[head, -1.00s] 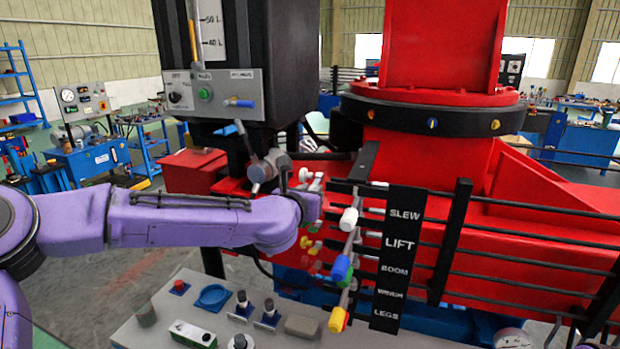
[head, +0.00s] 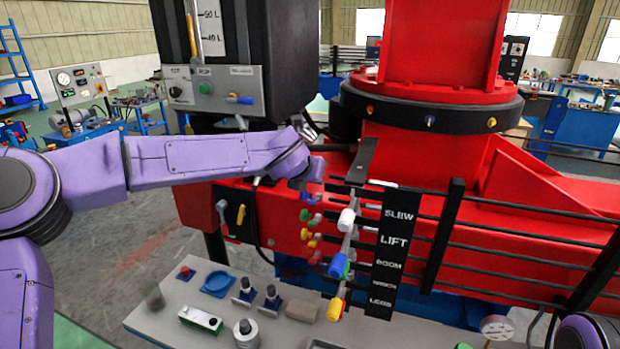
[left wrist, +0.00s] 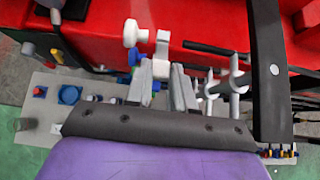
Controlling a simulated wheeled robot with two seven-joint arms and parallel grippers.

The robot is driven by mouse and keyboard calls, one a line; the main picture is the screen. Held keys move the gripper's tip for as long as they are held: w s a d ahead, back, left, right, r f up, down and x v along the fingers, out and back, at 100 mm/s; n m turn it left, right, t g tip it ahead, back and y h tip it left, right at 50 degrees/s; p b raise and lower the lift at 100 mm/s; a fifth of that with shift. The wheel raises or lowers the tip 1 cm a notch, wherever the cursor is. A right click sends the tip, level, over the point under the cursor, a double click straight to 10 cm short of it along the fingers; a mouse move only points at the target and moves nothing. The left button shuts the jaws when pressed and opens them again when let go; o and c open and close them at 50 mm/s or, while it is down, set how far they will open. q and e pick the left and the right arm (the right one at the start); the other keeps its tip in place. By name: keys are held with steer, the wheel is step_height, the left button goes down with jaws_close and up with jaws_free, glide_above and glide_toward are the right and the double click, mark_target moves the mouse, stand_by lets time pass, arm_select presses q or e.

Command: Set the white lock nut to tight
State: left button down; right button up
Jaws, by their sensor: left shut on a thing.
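A white piece (left wrist: 162,44), which I take to be the white lock nut, stands between the fingertips of my left gripper (left wrist: 163,76) in the left wrist view. The gripper is shut on it; the exact contact is hard to see. A round white knob (left wrist: 131,33) sits just left of it on a short stem. In the head view my left wrist covers the fingers and the nut, close to the red crane body (head: 270,215). My right gripper is out of view.
Levers with white (head: 346,219), blue (head: 338,266) and yellow (head: 336,309) knobs stand beside a black label plate (head: 395,245). Several small coloured valve knobs lie left of them. A grey console (head: 165,325) is below. Black rails (head: 500,235) cross at right.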

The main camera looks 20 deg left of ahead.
arm_select(q)
steer(key=shift+r, duration=0.1)
steer(key=c, duration=1)
jaws_free()
steer(key=shift+o, duration=0.2)
steer(key=b+v, duration=0.4)
steer(key=v, duration=0.6)
steer(key=shift+s, duration=0.15)
steer(key=shift+r, duration=0.1)
